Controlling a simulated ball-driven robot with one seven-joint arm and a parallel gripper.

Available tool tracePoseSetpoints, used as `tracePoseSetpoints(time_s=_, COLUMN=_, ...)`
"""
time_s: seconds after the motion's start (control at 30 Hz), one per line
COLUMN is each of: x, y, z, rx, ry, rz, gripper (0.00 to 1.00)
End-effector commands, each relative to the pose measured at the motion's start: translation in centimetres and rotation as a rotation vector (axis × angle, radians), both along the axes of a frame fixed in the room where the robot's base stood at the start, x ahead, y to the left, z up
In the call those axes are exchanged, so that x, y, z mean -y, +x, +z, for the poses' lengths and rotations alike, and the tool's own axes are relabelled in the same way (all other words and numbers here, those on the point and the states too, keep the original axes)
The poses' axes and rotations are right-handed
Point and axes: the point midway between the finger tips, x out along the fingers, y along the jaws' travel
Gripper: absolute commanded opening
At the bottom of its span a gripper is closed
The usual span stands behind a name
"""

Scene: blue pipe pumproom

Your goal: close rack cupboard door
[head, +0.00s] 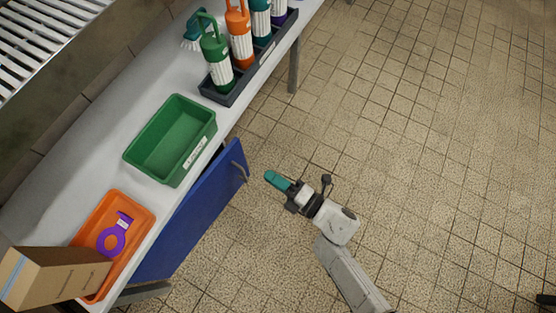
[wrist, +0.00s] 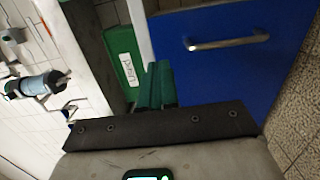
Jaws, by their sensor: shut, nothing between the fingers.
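The blue cupboard door (head: 196,221) is under the front of the white worktop. It stands ajar, with its handle end out from the worktop edge and a dark gap behind it. Its metal bar handle (head: 239,171) is near the far end. In the wrist view the door (wrist: 225,75) fills the upper right, with the handle (wrist: 228,44) across it. My gripper (head: 270,177) has teal fingers, shut and empty, in front of the door just right of the handle end. The fingers (wrist: 157,86) also show in the wrist view. I see no contact with the door.
The worktop (head: 112,150) holds a green bin (head: 180,172), an orange tray (head: 140,212) with a purple ring-shaped item, a cardboard box (head: 60,275) and a dark rack (head: 262,67) of several bottles. A worktop leg (head: 293,70) stands beyond the door.

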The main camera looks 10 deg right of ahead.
Motion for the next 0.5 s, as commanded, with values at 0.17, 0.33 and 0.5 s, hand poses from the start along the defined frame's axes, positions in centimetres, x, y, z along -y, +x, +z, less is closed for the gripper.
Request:
tracePoseSetpoints(time_s=0.17, x=-2.7, y=2.7, z=-0.3, rx=0.004, ry=0.001, rz=0.001, gripper=0.0)
tracePoseSetpoints(time_s=0.33, x=-5.0, y=4.9, z=-0.3, rx=0.003, ry=0.0, rz=0.001, gripper=0.0)
tracePoseSetpoints(time_s=0.5, x=-6.8, y=6.6, z=-0.3, rx=0.001, ry=-0.001, rz=0.001, gripper=0.0)
